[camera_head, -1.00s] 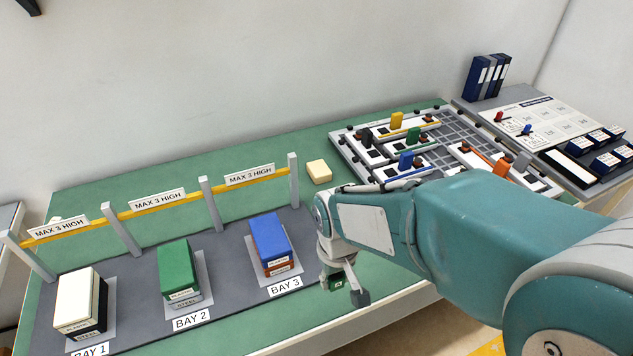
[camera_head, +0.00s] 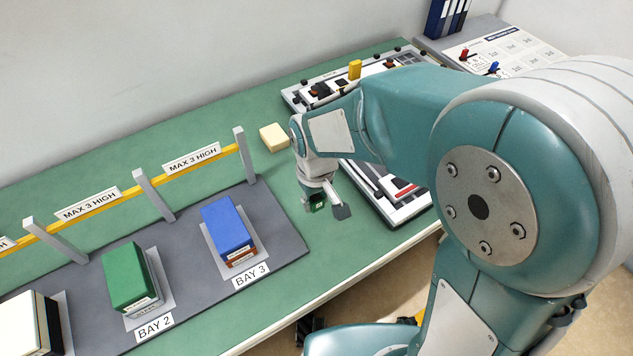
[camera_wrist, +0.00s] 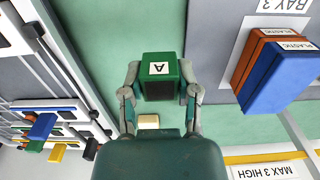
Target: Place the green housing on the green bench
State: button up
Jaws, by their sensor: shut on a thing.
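My gripper (camera_head: 328,206) is shut on the green housing, a small green block with a white label marked A (camera_wrist: 158,68). In the wrist view the fingers grip it from both sides. In the head view only a small green part of the housing (camera_head: 318,207) shows, and the rest is hidden by the gripper. The gripper is over the green bench (camera_head: 290,268), right of the Bay 3 stack. I cannot tell whether the housing touches the bench top.
A blue box (camera_head: 228,225) sits on a brown one in Bay 3; a green box (camera_head: 127,275) tops Bay 2. Grey posts (camera_head: 244,155) carry a yellow rail behind them. A cream block (camera_head: 273,138) lies behind my gripper. A component board (camera_head: 385,190) stands to the right.

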jog(key=w+d+f, duration=0.3)
jog(key=w, duration=0.2)
send_over(337, 195)
jog(key=s, duration=0.2)
jog(key=f, duration=0.4)
jog(key=shift+a+f, duration=0.2)
jog(key=shift+f, duration=0.2)
jog(key=shift+w+d+f, duration=0.1)
jog(key=shift+w+f, duration=0.1)
jog(key=shift+f, duration=1.55)
jog(key=o, duration=1)
notch_tip(337, 195, up, 12)
jog(key=shift+r, duration=0.15)
